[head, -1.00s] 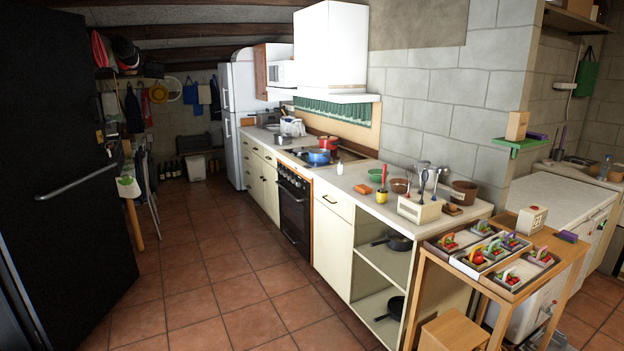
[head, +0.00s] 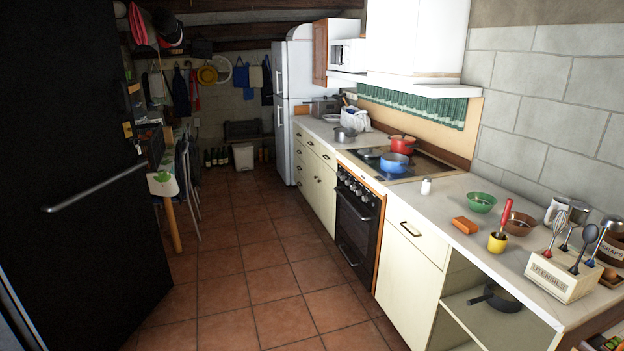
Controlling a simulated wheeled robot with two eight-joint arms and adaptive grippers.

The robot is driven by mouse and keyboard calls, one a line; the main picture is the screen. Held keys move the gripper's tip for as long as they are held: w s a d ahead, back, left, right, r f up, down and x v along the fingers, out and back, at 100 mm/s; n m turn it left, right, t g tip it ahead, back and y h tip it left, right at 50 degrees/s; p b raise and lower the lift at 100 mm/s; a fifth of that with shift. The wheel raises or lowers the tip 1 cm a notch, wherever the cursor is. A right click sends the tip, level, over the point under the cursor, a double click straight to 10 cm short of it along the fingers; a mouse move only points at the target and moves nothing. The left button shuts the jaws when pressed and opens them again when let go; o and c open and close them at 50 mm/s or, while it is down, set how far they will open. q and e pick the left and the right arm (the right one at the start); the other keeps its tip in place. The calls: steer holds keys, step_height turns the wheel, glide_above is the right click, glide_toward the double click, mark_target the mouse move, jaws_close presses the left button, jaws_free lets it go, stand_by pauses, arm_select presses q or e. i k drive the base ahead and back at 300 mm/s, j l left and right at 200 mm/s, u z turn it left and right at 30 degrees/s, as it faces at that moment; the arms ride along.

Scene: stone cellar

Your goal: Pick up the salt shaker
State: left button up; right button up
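A small white shaker with a grey top, which looks like the salt shaker (head: 426,186), stands upright on the light counter (head: 447,198). It is just right of the stove, left of a green bowl (head: 482,202) and behind an orange block (head: 465,225). Nothing hides it. Neither of my grippers shows in the head view.
A blue pot (head: 396,164) and a red pot (head: 402,144) stand on the stove. A yellow cup (head: 497,242), a brown bowl (head: 519,224) and a utensils box (head: 560,275) stand further right. A black door (head: 75,190) fills the left. The tiled floor (head: 262,270) is clear.

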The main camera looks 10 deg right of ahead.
mark_target(426, 183)
steer(key=i, duration=1.1)
steer(key=i+j+z, duration=0.1)
steer(key=i, duration=1)
steer(key=i+j+z, duration=0.15)
steer(key=i+z, duration=0.35)
steer(key=i+j+z, duration=0.45)
steer(key=i, duration=0.15)
steer(key=i+j+z, duration=0.5)
steer(key=k, duration=0.05)
